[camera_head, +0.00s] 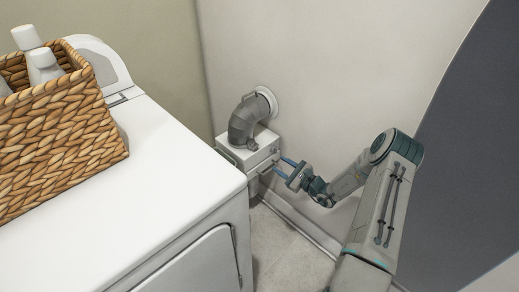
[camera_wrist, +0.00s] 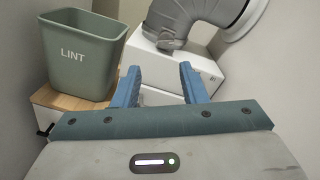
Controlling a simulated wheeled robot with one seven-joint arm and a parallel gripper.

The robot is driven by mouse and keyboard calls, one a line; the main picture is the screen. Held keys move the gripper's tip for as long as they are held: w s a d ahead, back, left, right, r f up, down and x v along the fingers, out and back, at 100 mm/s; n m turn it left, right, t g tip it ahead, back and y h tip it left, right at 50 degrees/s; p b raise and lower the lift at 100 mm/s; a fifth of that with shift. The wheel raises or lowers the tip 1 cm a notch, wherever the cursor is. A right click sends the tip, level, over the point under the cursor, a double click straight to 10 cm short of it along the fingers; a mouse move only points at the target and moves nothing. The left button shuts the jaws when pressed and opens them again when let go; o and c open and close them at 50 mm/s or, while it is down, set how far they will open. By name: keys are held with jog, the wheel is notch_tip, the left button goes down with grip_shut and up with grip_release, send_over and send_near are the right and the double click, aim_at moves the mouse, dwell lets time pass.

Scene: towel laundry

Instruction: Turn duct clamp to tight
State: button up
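The grey duct elbow (camera_head: 243,122) runs from a round white wall collar (camera_head: 268,100) down to a white box (camera_head: 250,158). A small grey knob-like part, apparently the duct clamp (camera_head: 252,144), sits at the duct's lower end. In the wrist view the duct (camera_wrist: 205,14) and the clamp area (camera_wrist: 168,41) lie beyond the fingertips, above the white box (camera_wrist: 165,72). The clamp's setting is too small to read. My gripper (camera_head: 279,166) has two blue fingers, apart and empty, close to the right side of the box. The wrist view shows my gripper (camera_wrist: 158,72) open below the clamp.
A white appliance (camera_head: 160,165) fills the left, with a wicker basket (camera_head: 60,135) of white bottles on it. A green LINT bin (camera_wrist: 82,55) stands on a wooden top (camera_wrist: 70,100) left of my fingers. The wall is close behind the duct; some floor (camera_head: 280,240) is clear.

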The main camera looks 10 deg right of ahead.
jog(key=b, duration=0.1)
send_near(259, 150)
jog(key=shift+m+h, duration=0.3)
jog(key=shift+m, duration=0.1)
jog(key=w+a, duration=0.2)
jog(key=w+a+r, duration=0.1)
jog(key=w+a, duration=0.1)
jog(key=w+a+r, duration=0.1)
jog(key=a, duration=0.1)
jog(key=shift+w+a+r, duration=0.1)
jog(key=shift+w+r, duration=0.15)
jog(key=shift+w, duration=0.15)
jog(key=c, duration=0.7)
